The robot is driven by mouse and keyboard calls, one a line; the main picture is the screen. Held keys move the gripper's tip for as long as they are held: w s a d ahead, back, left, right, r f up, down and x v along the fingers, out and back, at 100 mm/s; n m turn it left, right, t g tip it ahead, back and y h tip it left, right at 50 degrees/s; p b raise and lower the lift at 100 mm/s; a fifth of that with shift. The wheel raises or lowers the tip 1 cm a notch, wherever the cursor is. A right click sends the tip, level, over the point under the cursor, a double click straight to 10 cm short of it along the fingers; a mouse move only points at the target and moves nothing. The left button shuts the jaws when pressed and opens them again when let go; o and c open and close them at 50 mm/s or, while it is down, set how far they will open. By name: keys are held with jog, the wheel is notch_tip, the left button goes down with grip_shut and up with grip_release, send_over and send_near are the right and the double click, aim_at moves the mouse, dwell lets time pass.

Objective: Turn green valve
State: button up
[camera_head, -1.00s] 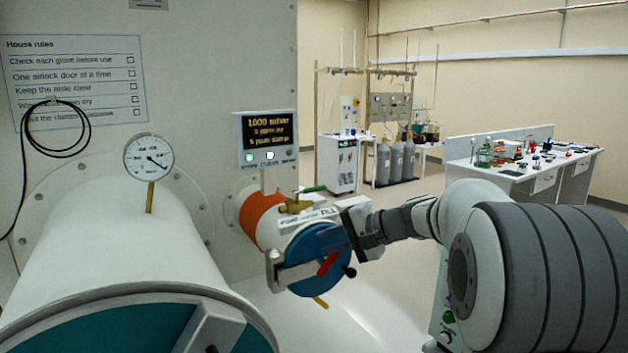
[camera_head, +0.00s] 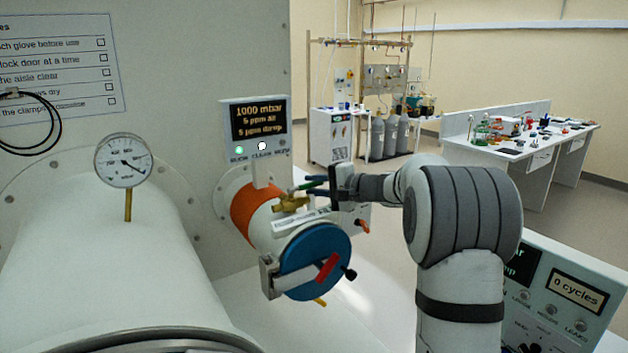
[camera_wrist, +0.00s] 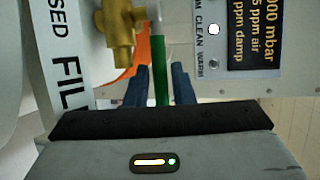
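The green valve handle (camera_wrist: 161,86) is a slim green lever beside a brass valve body (camera_wrist: 118,35). The brass body also shows in the head view (camera_head: 291,203), on top of the small port with the orange band. My gripper (camera_head: 310,186) is at the handle from the right. In the wrist view its two dark blue fingers stand on either side of the green lever, with a narrow gap visible at each side. The gripper looks open around the lever, not clamped on it. In the head view the fingers partly hide the lever.
The display panel (camera_head: 258,125) stands just behind the valve. A dial gauge (camera_head: 123,160) and large white cylinder are at left. A control box (camera_head: 573,293) stands at lower right.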

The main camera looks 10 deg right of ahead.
jog(key=shift+w+a, duration=0.3)
jog(key=shift+a, duration=0.1)
grip_shut()
jog(key=shift+f, duration=0.1)
